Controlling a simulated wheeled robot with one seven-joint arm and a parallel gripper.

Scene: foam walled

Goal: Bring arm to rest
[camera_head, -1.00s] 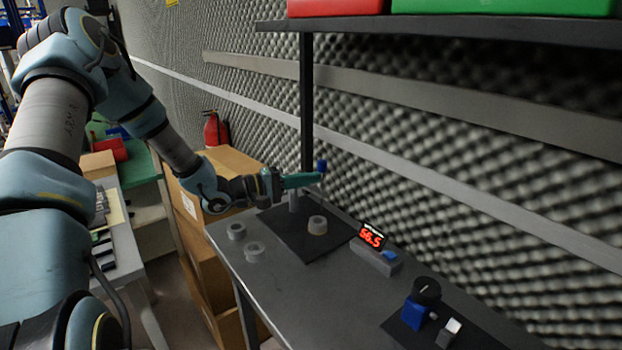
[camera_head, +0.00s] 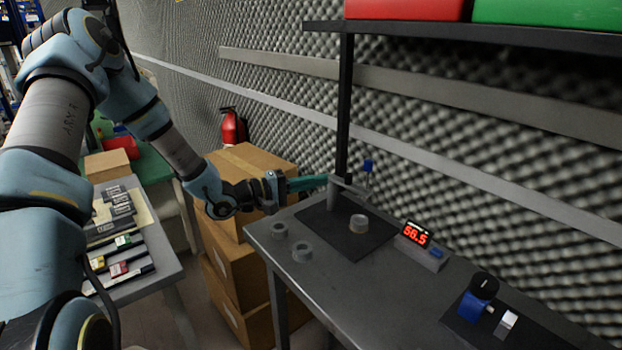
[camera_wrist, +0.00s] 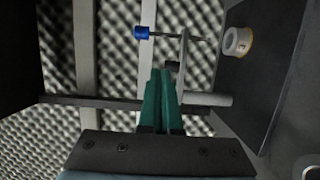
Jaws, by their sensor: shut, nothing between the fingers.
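My gripper (camera_head: 312,182) reaches out over the left end of the grey bench, at the end of my arm. Its green fingers (camera_wrist: 162,100) are closed together with nothing between them. In the wrist view the fingertips point toward a metal post with a thin arm and a blue knob (camera_wrist: 141,32). The post (camera_head: 334,196) stands on a black mat, with its blue knob (camera_head: 368,166) at the upper right. I cannot tell whether the fingertips touch the post's arm.
A red display (camera_head: 415,234) and a blue device (camera_head: 473,304) stand to the right. Cardboard boxes (camera_head: 232,284) are stacked left of the bench. A shelf (camera_head: 420,33) hangs above.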

